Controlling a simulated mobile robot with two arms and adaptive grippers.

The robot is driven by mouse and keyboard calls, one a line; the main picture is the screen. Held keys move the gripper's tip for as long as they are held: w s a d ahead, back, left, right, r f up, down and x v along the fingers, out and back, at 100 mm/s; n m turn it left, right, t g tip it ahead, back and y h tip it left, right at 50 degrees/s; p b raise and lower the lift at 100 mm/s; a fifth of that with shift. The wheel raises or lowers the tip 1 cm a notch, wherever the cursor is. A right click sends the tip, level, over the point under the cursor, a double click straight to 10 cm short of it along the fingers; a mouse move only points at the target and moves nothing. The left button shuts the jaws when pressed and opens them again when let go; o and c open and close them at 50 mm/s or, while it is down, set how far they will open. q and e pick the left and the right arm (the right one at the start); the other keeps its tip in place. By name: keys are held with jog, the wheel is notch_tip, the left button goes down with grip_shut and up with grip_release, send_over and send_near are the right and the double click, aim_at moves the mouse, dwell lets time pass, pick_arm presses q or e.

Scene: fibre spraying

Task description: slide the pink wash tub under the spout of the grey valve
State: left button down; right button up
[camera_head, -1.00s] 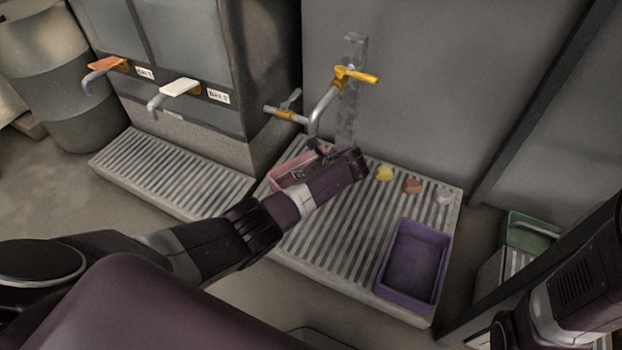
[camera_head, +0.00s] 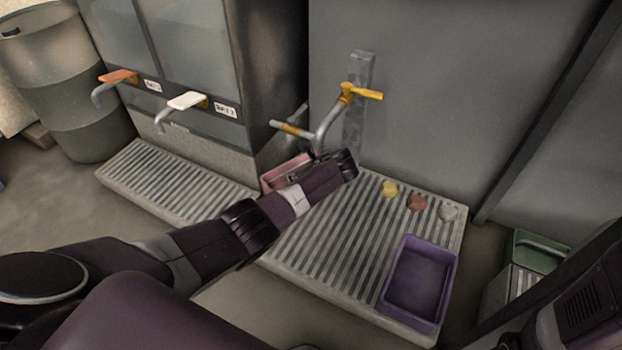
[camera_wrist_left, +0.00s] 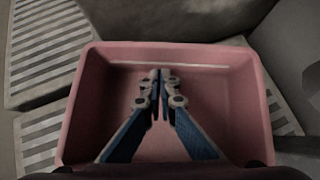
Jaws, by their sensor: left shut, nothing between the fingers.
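The pink wash tub (camera_head: 281,173) sits at the back left of the right-hand grate, partly hidden by my left arm. It fills much of the left wrist view, where its rim (camera_wrist_left: 180,55) shows. My left gripper (camera_wrist_left: 162,76) is shut and empty, with its fingers inside the tub's outline; I cannot tell if they touch it. In the head view, its fingers are mostly hidden behind my wrist. The grey valve (camera_head: 298,113) has a grey lever on a short pipe with a brass-coloured collar, above and behind the tub. My right gripper is out of view.
A yellow-handled tap (camera_head: 352,94) stands just right of the grey valve. A purple tub (camera_head: 418,282) is at the grate's front right. Yellow (camera_head: 389,188), brown (camera_head: 415,202) and pale (camera_head: 447,212) lumps lie behind it. The grate's middle (camera_head: 335,235) is clear.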

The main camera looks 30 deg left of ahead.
pick_arm(q)
jog(key=v, duration=1)
jog(key=shift+r, duration=0.15)
